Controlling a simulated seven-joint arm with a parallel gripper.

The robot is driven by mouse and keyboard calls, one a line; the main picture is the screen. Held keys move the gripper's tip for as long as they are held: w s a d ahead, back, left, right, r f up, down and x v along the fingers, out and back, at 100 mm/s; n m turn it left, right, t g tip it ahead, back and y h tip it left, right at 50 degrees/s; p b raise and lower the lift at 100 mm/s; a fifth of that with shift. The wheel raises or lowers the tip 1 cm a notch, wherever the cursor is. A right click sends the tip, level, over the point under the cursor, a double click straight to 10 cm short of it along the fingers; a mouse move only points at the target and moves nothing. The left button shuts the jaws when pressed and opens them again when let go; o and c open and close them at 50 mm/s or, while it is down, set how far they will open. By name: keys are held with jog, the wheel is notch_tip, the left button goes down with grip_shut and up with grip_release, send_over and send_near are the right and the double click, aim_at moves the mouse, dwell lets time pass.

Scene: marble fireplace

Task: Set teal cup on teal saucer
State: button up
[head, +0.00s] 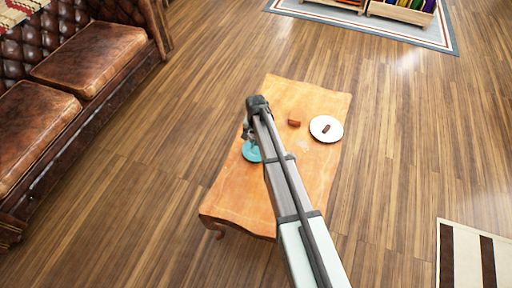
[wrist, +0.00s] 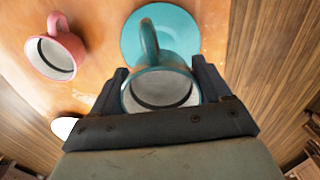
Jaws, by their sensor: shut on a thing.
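The teal cup (wrist: 160,92) sits between the two dark fingers of my gripper (wrist: 158,72) in the wrist view. My gripper is shut on it, with the cup's handle pointing up in the picture. The teal saucer (wrist: 186,28) lies on the table just beyond the cup, and the cup covers its lower part. I cannot tell whether cup and saucer touch. In the head view the teal saucer (head: 251,152) shows beside my arm, partly hidden by it. My gripper (head: 248,134) is above the table there, and the cup is hard to make out.
A pink cup (wrist: 56,50) stands on the wooden table (head: 235,190), left of the saucer in the wrist view. A leather sofa (head: 90,60) stands left.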

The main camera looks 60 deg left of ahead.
jog(key=shift+f, duration=3.45)
jog(key=shift+f, duration=0.15)
jog(key=o, duration=1.1)
notch_tip(320, 180, up, 12)
jog(key=shift+r, duration=0.15)
